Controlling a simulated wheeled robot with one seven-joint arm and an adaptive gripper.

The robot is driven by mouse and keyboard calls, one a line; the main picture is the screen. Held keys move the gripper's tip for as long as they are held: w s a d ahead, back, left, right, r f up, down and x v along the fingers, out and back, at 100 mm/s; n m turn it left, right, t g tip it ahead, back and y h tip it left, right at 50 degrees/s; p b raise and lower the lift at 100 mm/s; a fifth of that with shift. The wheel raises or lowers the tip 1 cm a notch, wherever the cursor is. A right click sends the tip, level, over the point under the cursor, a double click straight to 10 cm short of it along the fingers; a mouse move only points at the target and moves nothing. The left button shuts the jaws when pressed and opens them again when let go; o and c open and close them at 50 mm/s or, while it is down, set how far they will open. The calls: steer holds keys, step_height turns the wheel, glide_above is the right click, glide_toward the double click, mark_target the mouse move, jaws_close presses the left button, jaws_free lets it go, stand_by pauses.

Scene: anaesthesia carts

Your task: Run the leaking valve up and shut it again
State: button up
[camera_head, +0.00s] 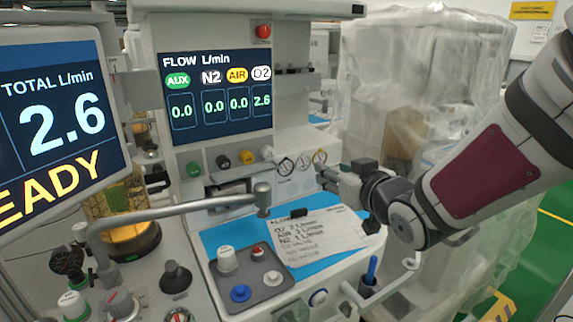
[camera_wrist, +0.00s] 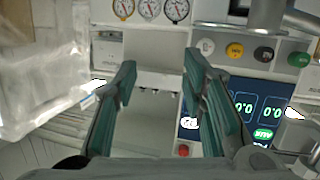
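The flow screen (camera_head: 217,95) reads AUX 0.0, N2 0.0, AIR 0.0 and O2 2.6. Below it is a row of valve knobs: green (camera_head: 194,169), black (camera_head: 223,161), yellow (camera_head: 246,157) and white (camera_head: 267,153), the white one under the O2 column. In the wrist view the row appears upside down, with the white knob (camera_wrist: 206,47) nearest my fingers, then yellow (camera_wrist: 234,52), black (camera_wrist: 263,54) and green (camera_wrist: 298,60). My gripper (camera_wrist: 160,66) is open and empty, apart from the knobs. In the head view my gripper (camera_head: 328,180) is right of them, beyond the gauges.
The left monitor (camera_head: 60,115) reads TOTAL 2.6 and a partly cut-off READY. Three gauges (camera_head: 302,161) sit right of the knobs. A metal arm (camera_head: 180,212) crosses before the panel. A handwritten card (camera_head: 318,236) and knob tray (camera_head: 250,277) lie on the worktop. Plastic-draped equipment (camera_head: 420,90) stands behind.

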mark_target(270, 155)
steer(key=w+a+f+n+y+b, duration=0.1)
steer(key=a+f+n+y+b, duration=0.2)
steer(key=a, duration=0.4)
steer(key=shift+t+y, duration=0.4)
steer(key=shift+y, duration=0.2)
steer(key=p+x, duration=0.1)
steer(key=x, duration=1.3)
steer(key=shift+r, duration=0.2)
steer(key=c, duration=0.9)
